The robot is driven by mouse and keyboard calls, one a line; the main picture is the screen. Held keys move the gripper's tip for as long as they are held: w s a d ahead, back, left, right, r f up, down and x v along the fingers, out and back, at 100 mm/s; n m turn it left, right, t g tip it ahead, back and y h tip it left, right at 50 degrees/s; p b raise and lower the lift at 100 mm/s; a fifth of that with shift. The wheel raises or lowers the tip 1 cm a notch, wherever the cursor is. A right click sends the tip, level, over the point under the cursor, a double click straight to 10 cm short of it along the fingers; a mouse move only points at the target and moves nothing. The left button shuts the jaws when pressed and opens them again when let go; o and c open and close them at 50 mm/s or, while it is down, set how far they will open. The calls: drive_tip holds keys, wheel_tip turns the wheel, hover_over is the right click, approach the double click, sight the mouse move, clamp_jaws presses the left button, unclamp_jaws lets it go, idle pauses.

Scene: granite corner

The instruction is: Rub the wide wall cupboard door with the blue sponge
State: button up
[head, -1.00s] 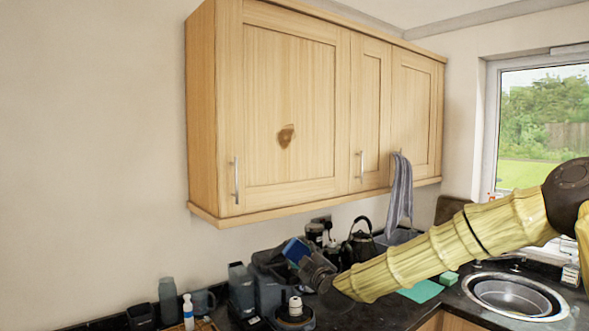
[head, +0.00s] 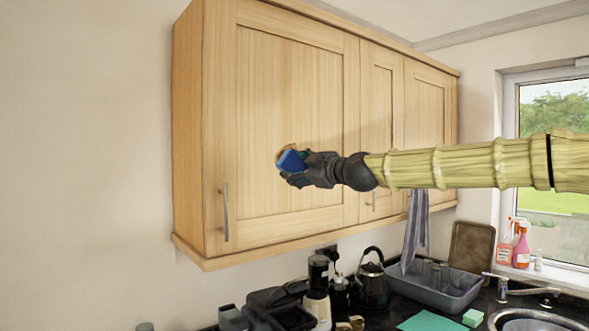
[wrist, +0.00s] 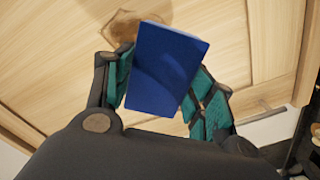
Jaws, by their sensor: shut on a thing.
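The wide wall cupboard door (head: 290,95) is pale wood with a bar handle at its lower left. My gripper (head: 292,165) is shut on the blue sponge (head: 291,160) in front of the door's lower middle. In the wrist view the blue sponge (wrist: 167,68) sits between the teal-padded fingers. A brown stain (wrist: 122,27) shows on the door just beyond the sponge. In the head view the sponge and gripper hide most of the stain, with a little brown at the sponge's edge. I cannot tell whether the sponge touches the door.
Two narrower doors are to the right, with a grey towel (head: 416,228) hanging below my arm. The counter below holds a kettle (head: 371,278), a grey dish rack (head: 440,285), a green sponge (head: 473,318) and a sink. Spray bottles (head: 521,245) stand by the window.

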sight(289, 157)
drive_tip(key=shift+w+r, duration=0.35)
drive_tip(key=shift+s+a+r+p, duration=0.85)
drive_tip(key=shift+s+a+r, duration=0.3)
drive_tip(key=shift+r, duration=0.1)
drive_tip(key=shift+w+a+f+p, duration=0.15)
drive_tip(key=shift+w+a+p, duration=0.1)
drive_tip(key=shift+w, duration=0.35)
drive_tip(key=shift+w+a+f+p, duration=0.15)
drive_tip(key=shift+w+a, duration=0.1)
drive_tip(key=shift+w, duration=0.3)
drive_tip(key=shift+w+a+f+p, duration=0.15)
drive_tip(key=shift+w+a, duration=0.1)
drive_tip(key=shift+w, duration=0.35)
drive_tip(key=shift+w+f, duration=0.25)
drive_tip(key=shift+w, duration=0.2)
drive_tip(key=shift+w+a+f, duration=0.2)
drive_tip(key=shift+w+a, duration=0.2)
drive_tip(key=shift+w, duration=0.4)
